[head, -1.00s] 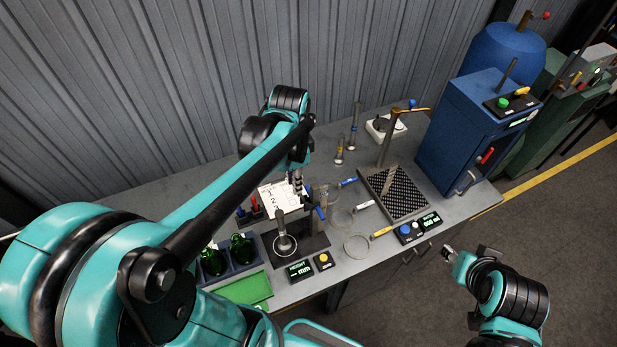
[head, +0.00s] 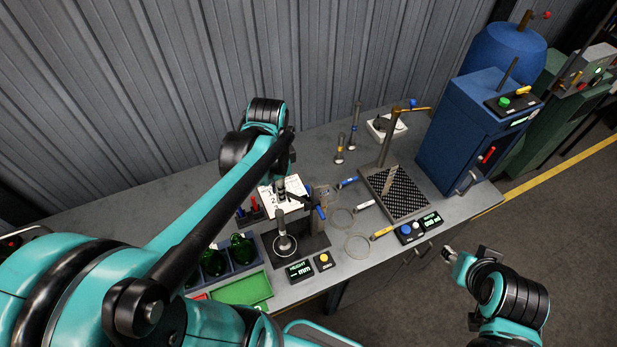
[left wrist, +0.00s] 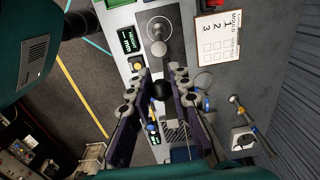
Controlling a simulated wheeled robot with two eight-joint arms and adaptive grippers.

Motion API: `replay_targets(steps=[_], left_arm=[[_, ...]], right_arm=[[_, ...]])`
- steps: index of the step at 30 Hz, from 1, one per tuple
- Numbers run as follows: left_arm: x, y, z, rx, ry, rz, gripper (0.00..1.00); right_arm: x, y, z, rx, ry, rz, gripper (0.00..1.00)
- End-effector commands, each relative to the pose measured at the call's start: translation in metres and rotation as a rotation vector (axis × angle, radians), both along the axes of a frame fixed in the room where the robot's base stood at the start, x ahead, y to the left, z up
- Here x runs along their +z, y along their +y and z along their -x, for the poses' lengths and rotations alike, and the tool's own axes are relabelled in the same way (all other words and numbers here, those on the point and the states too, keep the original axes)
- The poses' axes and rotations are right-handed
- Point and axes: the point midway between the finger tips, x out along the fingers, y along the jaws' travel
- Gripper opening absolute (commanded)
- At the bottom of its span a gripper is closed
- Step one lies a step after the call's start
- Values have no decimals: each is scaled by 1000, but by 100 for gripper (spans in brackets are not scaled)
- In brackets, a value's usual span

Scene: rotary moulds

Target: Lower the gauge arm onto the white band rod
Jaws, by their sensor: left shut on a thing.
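The height gauge (head: 313,243) has a dark base plate and an upright post on the bench. A grey rod (head: 283,226) with a round foot stands upright on the plate. It also shows in the left wrist view (left wrist: 158,47); no white band can be made out. My left gripper (head: 303,201) is above the gauge, close to the post. My right gripper (head: 467,253) is open and empty, off the bench's front edge.
The HEIGHT display (head: 299,270) and a yellow button (head: 323,261) sit in front of the gauge. Green flasks (head: 242,249) and a green tray (head: 243,290) are to its left. Ring tools (head: 357,246) and a perforated plate stand (head: 410,200) are to its right.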

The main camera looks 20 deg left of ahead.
Motion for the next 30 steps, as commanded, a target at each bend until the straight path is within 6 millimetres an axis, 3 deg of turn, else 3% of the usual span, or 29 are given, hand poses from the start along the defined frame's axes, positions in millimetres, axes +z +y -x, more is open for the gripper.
replay_targets(steps=[16, 25, 26, 30], left_arm=[[-18, 14, 15, 1, 1, 1, 9], [-19, 15, 17, 0, 1, 1, 9], [-19, 15, 17, 0, 1, 1, 27], [-19, 15, 17, 0, 1, 1, 64]], right_arm=[[-12, 0, 0, 0, 0, 0, 40], [-12, 0, 0, 0, 0, 0, 40], [-12, 0, 0, 0, 0, 0, 40], [-12, 0, 0, 0, 0, 0, 40]])
